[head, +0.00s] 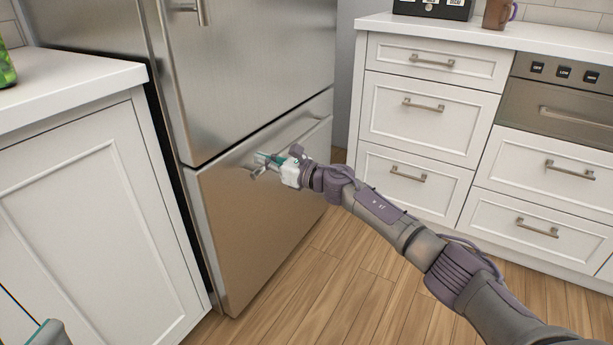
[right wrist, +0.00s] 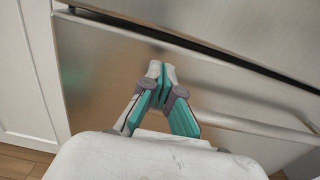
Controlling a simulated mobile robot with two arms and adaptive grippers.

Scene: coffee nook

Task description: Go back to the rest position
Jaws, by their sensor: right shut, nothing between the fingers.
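My right gripper (head: 262,161) reaches in from the lower right of the head view, in front of the steel fridge's lower drawer (head: 262,222). Its teal and grey fingertips come together with nothing between them, as the right wrist view (right wrist: 162,70) shows. The fingers overlap the drawer's upper part, near its handle bar; I cannot tell whether they touch it. The drawer appears closed under the large upper door (head: 245,75). A small grey and teal piece (head: 48,334), apparently part of my left gripper, shows at the bottom left edge; its fingers are cut off.
A white cabinet with a countertop (head: 70,85) stands left of the fridge, with a green item (head: 6,68) on it. White drawers (head: 415,110) and a steel appliance front (head: 560,105) line the right. Open wood floor (head: 320,275) lies between.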

